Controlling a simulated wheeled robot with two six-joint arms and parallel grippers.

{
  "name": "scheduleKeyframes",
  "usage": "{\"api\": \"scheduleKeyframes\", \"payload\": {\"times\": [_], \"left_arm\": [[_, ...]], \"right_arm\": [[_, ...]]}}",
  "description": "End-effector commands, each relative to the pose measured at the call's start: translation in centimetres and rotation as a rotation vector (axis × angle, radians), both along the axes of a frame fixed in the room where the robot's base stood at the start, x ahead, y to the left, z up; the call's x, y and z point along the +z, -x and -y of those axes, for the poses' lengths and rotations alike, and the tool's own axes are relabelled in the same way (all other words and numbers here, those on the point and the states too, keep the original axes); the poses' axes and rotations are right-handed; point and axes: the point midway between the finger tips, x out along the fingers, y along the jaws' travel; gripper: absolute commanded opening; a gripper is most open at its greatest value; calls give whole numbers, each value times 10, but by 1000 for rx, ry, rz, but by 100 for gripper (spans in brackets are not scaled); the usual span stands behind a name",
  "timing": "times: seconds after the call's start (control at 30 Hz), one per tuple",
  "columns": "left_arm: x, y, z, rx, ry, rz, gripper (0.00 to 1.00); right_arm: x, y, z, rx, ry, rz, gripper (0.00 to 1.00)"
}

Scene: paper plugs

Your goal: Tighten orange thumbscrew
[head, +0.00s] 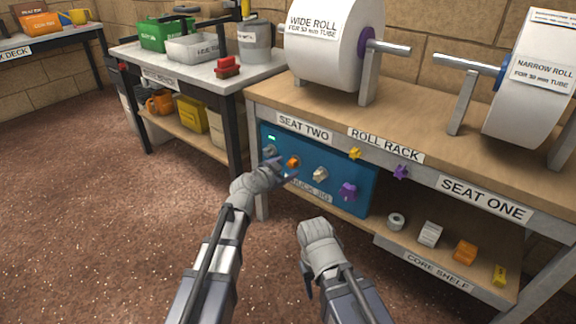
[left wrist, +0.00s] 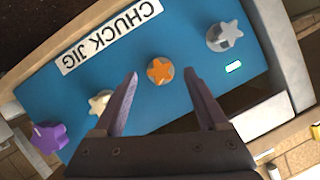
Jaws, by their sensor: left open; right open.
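The orange star-shaped thumbscrew (head: 292,162) sits on the blue chuck jig panel (head: 331,184), on a round grey base. It also shows in the left wrist view (left wrist: 159,71). My left gripper (head: 282,169) is open in front of the panel. In the left wrist view its two fingertips (left wrist: 160,76) lie on either side of the orange thumbscrew, apart from it in the picture. I cannot tell how far they are from the panel. My right gripper (head: 307,281) is low, away from the jig; its fingers are mostly hidden by its wrist.
Grey (left wrist: 225,36), cream (left wrist: 100,103) and purple (left wrist: 48,137) knobs share the panel, with a lit green indicator (left wrist: 234,67). Yellow (head: 355,153) and purple (head: 400,172) knobs sit on the bench edge. A core shelf (head: 405,247) lies below right. Floor is clear.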

Motion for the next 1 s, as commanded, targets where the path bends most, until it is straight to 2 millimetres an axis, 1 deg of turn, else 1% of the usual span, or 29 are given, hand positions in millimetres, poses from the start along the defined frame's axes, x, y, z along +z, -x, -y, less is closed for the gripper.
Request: {"api": "scheduleKeyframes", "payload": {"times": [0.03,0.1,0.2,0.3,0.4,0.63,0.7,0.77,0.87,0.9,0.97,1.0], "left_arm": [[6,10,-4,2,2,0,75],[10,21,-9,2,2,-1,75],[16,35,-16,1,0,-1,75],[19,44,-21,1,2,-1,75],[20,47,-23,0,1,0,75],[19,46,-23,0,1,-1,75],[21,49,-19,-7,3,-14,75],[24,57,-11,-25,6,-50,75],[30,84,13,-73,13,-186,75],[32,100,23,-89,12,-269,75],[33,129,36,-98,-1,-410,75],[33,150,41,-90,-16,-511,75]], "right_arm": [[6,0,0,0,0,0,50],[10,0,0,0,0,0,50],[16,0,0,0,0,0,50],[19,0,0,0,0,0,50],[20,0,0,0,0,0,50],[19,0,0,0,0,0,50],[23,0,0,0,0,0,50],[33,0,0,1,0,0,50],[61,0,0,2,0,-1,50],[76,0,0,3,1,-1,50],[98,0,0,4,2,-2,50],[113,0,0,5,2,-2,50]]}}
